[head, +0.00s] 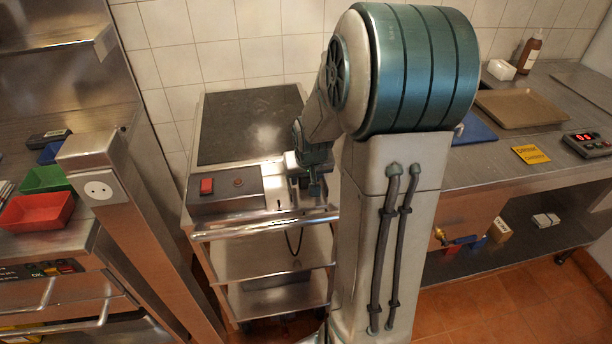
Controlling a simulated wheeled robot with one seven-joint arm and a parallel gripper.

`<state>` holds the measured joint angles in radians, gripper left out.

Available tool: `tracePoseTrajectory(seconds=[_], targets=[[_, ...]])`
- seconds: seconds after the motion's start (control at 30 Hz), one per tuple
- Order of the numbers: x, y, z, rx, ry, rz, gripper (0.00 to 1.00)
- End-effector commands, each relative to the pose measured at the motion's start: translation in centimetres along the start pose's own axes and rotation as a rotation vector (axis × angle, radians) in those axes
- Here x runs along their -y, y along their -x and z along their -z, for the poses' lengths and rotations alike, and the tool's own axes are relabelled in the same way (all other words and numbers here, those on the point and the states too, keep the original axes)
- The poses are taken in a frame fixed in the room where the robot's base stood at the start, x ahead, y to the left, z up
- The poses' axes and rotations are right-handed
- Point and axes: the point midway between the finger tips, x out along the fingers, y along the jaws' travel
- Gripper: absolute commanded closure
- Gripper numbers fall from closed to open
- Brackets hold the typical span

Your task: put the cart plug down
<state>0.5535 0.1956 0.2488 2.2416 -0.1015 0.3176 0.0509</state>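The steel cart (262,225) stands against the tiled wall, with a dark flat top (250,125) and a front panel. My gripper (309,184) is low over the right part of the cart's front panel and points down. It is small and partly dark here, so whether its fingers are apart or closed does not show. A thin dark cord (292,243) hangs in a loop below the cart's front rail, under my gripper. I cannot make out the cart plug itself; my gripper or arm may hide it.
A red switch (206,186) sits on the panel's left. A steel post with a white socket (99,190) stands left of the cart. Red (38,211) and green (47,179) bins lie far left. A counter with a tan tray (520,108) is at right.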

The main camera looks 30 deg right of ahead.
Motion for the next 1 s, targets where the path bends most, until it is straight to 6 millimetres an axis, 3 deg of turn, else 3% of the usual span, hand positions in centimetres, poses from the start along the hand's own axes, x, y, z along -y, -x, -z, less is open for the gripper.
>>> tracePoseTrajectory(seconds=[0.27,0.8,1.0], targets=[[0.0,0.7,0.2,-0.001,-0.001,-0.001,0.57],[0.0,9.9,0.2,-0.005,0.000,-0.001,0.57],[0.0,11.9,0.2,-0.002,-0.001,-0.001,0.57]])
